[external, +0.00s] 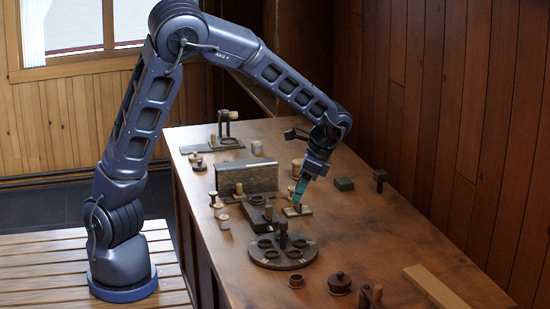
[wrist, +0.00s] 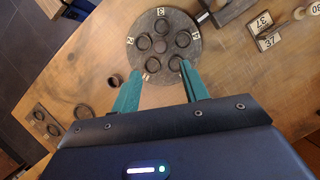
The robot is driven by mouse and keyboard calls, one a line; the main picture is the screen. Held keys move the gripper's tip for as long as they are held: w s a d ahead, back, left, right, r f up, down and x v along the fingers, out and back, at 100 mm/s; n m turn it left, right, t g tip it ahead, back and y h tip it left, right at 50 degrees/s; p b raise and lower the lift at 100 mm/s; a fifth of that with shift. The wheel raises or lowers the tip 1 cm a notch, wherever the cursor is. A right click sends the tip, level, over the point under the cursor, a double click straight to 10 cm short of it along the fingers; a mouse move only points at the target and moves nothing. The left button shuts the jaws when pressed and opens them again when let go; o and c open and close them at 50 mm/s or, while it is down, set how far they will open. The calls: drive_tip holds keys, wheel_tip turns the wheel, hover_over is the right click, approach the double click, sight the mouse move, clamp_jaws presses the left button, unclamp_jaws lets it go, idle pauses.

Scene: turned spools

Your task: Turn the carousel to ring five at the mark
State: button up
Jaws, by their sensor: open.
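The carousel (external: 272,259) is a round dark disc with several ring-shaped seats, standing near the middle of the bench. In the wrist view the carousel (wrist: 138,28) shows small pale number tags around its rim. The tag reading 3 (wrist: 161,12) is at the top and one that looks like 2 (wrist: 131,40) is at the left. Others are too small to read surely, and I cannot tell the mark for certain. My gripper (external: 299,194) is open and empty, above the bench behind the carousel. In the wrist view my gripper's green fingers (wrist: 160,69) overlap the carousel's lower edge.
A grey-brown block (external: 247,178) stands behind the carousel. The right side of the bench is mostly clear.

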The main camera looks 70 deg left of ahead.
sight(286, 222)
drive_tip(key=x, duration=1)
drive_tip(key=shift+a, duration=0.1)
clamp_jaws()
